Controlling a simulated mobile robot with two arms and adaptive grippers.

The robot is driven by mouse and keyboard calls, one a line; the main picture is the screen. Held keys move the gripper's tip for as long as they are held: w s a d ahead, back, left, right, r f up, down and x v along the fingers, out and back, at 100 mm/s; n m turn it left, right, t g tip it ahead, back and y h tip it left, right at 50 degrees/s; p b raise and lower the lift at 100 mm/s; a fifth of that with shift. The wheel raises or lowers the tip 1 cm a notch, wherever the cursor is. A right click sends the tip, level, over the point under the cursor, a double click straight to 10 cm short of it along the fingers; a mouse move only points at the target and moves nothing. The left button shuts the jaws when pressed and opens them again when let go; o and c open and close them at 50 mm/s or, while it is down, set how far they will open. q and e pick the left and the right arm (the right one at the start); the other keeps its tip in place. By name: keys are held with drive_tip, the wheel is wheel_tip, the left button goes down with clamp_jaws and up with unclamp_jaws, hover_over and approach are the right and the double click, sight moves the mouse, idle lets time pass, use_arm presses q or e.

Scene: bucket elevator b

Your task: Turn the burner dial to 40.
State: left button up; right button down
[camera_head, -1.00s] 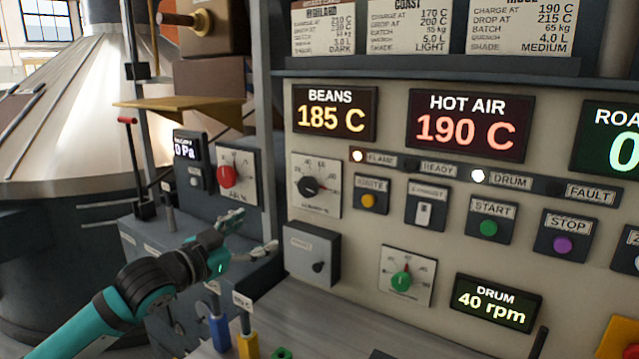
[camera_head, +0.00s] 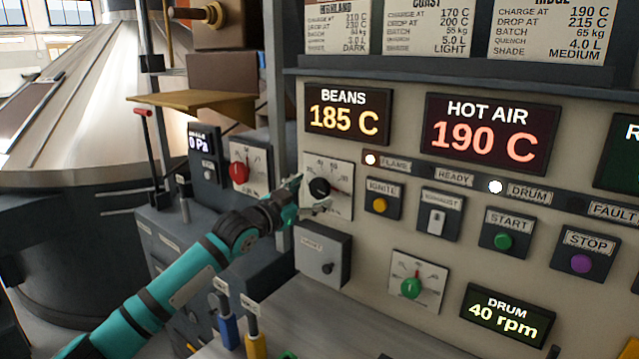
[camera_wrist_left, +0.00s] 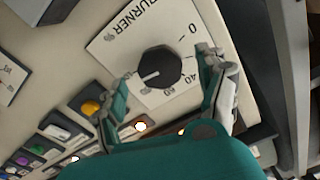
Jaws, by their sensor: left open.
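The burner dial (camera_head: 319,189) is a round black knob on a white scale plate, left of the flame lamp in the head view. In the left wrist view the knob (camera_wrist_left: 160,67) shows under the word BURNER, with 0, 40 and 60 readable around it. A white mark on the knob points to the lower left there, away from the 40. My left gripper (camera_head: 310,196) is open in front of the dial. In the wrist view the knob appears between its fingertips (camera_wrist_left: 166,66); I cannot tell whether they touch it. My right gripper is not in view.
A grey box with a small knob (camera_head: 323,256) juts out below the dial. A plate with a red knob (camera_head: 239,172) is to the left. The ignite button (camera_head: 379,205) and exhaust switch (camera_head: 437,220) are to the right. A green knob (camera_head: 411,288) is lower down.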

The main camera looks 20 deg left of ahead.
sight(317, 191)
use_arm(q)
drive_tip(key=shift+p+x, duration=0.3)
drive_tip(key=shift+x, duration=1.7)
drive_tip(key=c, duration=1.2)
